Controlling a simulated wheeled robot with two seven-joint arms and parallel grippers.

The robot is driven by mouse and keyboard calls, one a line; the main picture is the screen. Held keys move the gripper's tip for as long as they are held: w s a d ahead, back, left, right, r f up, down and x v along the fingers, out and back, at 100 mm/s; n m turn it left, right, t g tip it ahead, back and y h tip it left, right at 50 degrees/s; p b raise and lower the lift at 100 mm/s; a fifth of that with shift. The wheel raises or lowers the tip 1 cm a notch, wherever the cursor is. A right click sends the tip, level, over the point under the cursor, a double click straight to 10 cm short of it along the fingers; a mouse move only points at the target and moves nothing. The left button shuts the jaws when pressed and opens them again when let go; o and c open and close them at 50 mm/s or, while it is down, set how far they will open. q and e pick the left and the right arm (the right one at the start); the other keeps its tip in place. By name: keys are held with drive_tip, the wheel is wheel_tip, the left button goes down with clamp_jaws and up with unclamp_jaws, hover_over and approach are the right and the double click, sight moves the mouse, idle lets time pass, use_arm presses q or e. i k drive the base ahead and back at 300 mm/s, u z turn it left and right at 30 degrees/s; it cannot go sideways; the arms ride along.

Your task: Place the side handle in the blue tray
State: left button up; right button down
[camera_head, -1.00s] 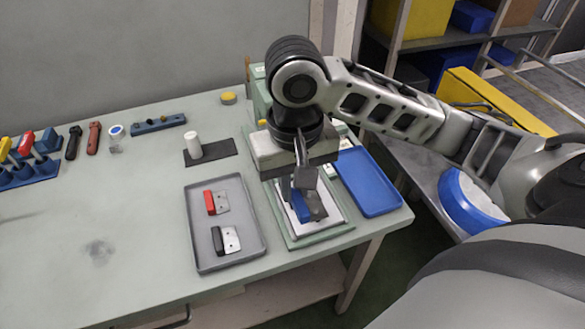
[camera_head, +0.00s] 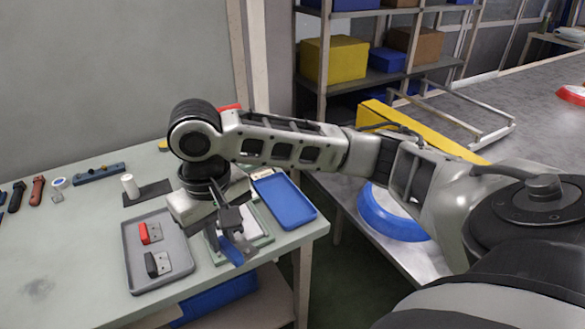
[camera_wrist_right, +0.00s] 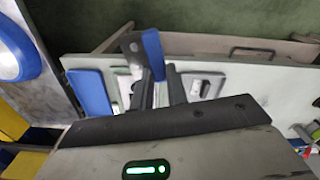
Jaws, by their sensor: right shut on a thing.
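My right gripper (camera_head: 230,224) is shut on the side handle (camera_head: 237,251), a blue grip with a metal plate. The handle hangs tilted near the front edge of the table, at the pale green fixture. In the right wrist view the side handle (camera_wrist_right: 153,52) sticks out between the fingertips (camera_wrist_right: 159,82). The blue tray (camera_head: 285,201) lies empty at the table's right end, to the right of and behind the gripper. It also shows in the right wrist view (camera_wrist_right: 89,92), left of the fingers. My left gripper is out of view.
A grey tray (camera_head: 165,283) holds a red handle (camera_head: 146,236) and a black handle (camera_head: 152,264), left of the gripper. The green fixture (camera_head: 258,240) is partly hidden by my gripper. A white cylinder (camera_head: 130,186) stands on a dark plate behind the grey tray.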

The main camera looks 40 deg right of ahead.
sight(294, 214)
drive_tip(key=u, duration=1.25)
drive_tip(key=i, duration=0.4)
drive_tip(key=z, duration=1.9)
